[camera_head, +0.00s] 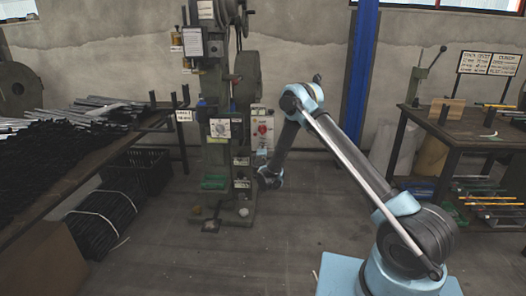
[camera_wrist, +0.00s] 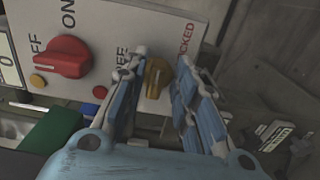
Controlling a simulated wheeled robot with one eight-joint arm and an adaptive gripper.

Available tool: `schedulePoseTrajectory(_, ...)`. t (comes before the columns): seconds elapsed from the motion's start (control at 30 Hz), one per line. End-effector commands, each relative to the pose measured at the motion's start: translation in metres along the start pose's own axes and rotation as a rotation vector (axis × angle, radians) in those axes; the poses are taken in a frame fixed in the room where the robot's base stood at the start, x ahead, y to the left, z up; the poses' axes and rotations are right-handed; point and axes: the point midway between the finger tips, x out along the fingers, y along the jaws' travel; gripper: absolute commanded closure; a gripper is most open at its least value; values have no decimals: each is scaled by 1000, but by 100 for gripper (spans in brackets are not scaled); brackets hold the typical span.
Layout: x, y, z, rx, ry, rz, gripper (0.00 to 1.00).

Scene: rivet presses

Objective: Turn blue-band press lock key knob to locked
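The lock key knob (camera_wrist: 156,78) is a small brass-yellow knob on the grey-white control panel (camera_wrist: 165,22) in the wrist view. A partly covered label that seems to read FREE is on its left and LOCKED is on its right. Which label it points at is not clear. My gripper (camera_wrist: 161,60) is open, with one finger on each side of the knob; whether either finger touches it I cannot tell. In the head view, my gripper (camera_head: 266,150) is at the lower part of the press's panel and hides the knob. The green-grey press (camera_head: 215,100) stands behind.
A larger red ON/OFF knob (camera_wrist: 62,53) is left of my gripper on the same panel, with small amber and red buttons nearby. A bench with dark bars stands at left, a workbench (camera_head: 470,140) at right. A blue post (camera_head: 361,70) is behind my arm. The floor in front is clear.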

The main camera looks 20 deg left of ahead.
Motion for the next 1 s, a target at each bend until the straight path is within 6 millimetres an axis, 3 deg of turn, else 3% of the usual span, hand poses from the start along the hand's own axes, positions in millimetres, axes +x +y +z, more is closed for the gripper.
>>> schedulePoseTrajectory(0.33, -2, 1, -3, -3, 4, 1, 67)
schedulePoseTrajectory(0.47, -12, 1, -3, -3, 5, 1, 67)
schedulePoseTrajectory(1.0, -104, 0, -3, -2, 6, 0, 67)
